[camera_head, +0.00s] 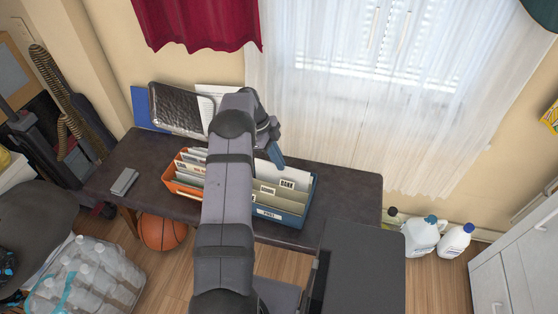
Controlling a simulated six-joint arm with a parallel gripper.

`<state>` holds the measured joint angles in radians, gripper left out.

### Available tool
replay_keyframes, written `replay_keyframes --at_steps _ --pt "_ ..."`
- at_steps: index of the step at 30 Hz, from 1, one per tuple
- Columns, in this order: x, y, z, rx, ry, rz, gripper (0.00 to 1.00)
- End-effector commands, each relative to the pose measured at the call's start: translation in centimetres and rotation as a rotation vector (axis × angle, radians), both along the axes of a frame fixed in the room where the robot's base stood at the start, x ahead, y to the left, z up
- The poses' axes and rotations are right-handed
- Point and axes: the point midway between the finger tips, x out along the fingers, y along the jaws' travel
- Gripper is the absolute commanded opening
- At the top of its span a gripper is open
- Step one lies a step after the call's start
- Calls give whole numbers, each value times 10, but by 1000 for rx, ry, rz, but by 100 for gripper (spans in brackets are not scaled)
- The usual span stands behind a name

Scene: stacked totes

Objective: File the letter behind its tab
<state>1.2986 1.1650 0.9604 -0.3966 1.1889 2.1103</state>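A blue file box (283,217) stands on the dark table, with several upright tabbed dividers (265,194). A tab reading BANK (288,184) shows near its back. A white sheet (292,170) stands upright behind that tab; I cannot tell whether it is the letter or a divider. An orange file box (182,187) with more tabbed dividers stands to the left, partly hidden by my arm. My gripper (276,158) is above the back left of the blue box, beside the white sheet. I cannot tell whether its fingers are open or touch the sheet.
A dark tray (178,108), a blue panel (146,110) and white paper (207,98) lean at the table's back left. A small grey object (124,181) lies on the left. The table right of the blue box (350,190) is clear. A curtained window is behind.

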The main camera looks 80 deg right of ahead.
Motion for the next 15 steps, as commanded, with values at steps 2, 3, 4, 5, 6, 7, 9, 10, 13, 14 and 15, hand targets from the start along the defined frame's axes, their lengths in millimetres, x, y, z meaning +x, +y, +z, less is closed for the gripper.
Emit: replay_keyframes --at_steps 2,3,4,5,6,7,9,10,13,14,15 --pt "0 0 -1 -1 0 0 0" --pt "0 0 -1 -1 0 0 0" --pt "0 0 -1 -1 0 0 0" --pt "0 0 -1 0 0 0 0" --pt "0 0 -1 0 0 0 0" --pt "0 0 -1 0 0 0 0" --pt "0 0 -1 0 0 0 6" --pt "0 0 -1 0 0 0 13" --pt "0 0 -1 0 0 0 26" --pt "0 0 -1 0 0 0 26" --pt "0 0 -1 0 0 0 26"
